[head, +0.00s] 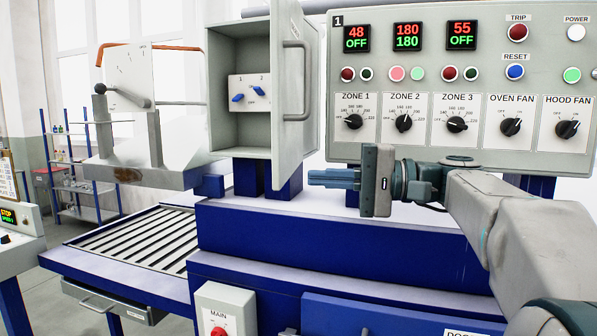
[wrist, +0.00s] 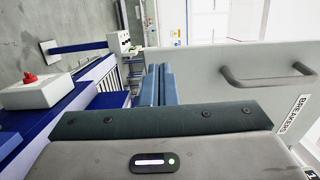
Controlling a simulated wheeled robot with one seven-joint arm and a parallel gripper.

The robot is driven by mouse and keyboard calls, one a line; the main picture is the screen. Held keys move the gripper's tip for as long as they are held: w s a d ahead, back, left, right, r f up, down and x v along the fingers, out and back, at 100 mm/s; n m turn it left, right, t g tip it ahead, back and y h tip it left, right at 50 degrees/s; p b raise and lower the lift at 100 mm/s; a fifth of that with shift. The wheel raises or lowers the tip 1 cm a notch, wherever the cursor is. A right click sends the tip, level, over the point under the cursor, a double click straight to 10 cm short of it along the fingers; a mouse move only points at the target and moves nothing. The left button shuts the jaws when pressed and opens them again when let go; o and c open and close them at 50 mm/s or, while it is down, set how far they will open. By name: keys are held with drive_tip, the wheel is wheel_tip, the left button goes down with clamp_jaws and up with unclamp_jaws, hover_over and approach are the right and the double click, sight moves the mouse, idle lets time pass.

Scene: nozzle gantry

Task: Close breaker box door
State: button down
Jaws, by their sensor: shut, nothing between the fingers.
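The breaker box (head: 237,92) is a grey cabinet on the blue machine, with a panel holding two blue switches (head: 250,96) inside. Its door (head: 297,90) stands open, hinged out toward me on the box's right side, with a bar handle (head: 300,80) on it. In the wrist view the door (wrist: 215,75) fills the upper right, with its handle (wrist: 270,80) and a BREAKERS label (wrist: 292,114). My gripper (head: 312,178) is shut and empty, pointing left near the door's lower edge. I cannot tell whether it touches the door.
A control panel (head: 462,75) with knobs and lights stands right of the door, behind my arm. A roller bed (head: 140,240) lies at the left. A MAIN switch box (head: 225,308) is below; it also shows in the wrist view (wrist: 38,92).

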sight(281, 176)
drive_tip(key=a, duration=0.2)
drive_tip(key=a+p, duration=0.1)
drive_tip(key=a, duration=0.1)
drive_tip(key=shift+w, duration=0.35)
drive_tip(key=shift+a, duration=0.1)
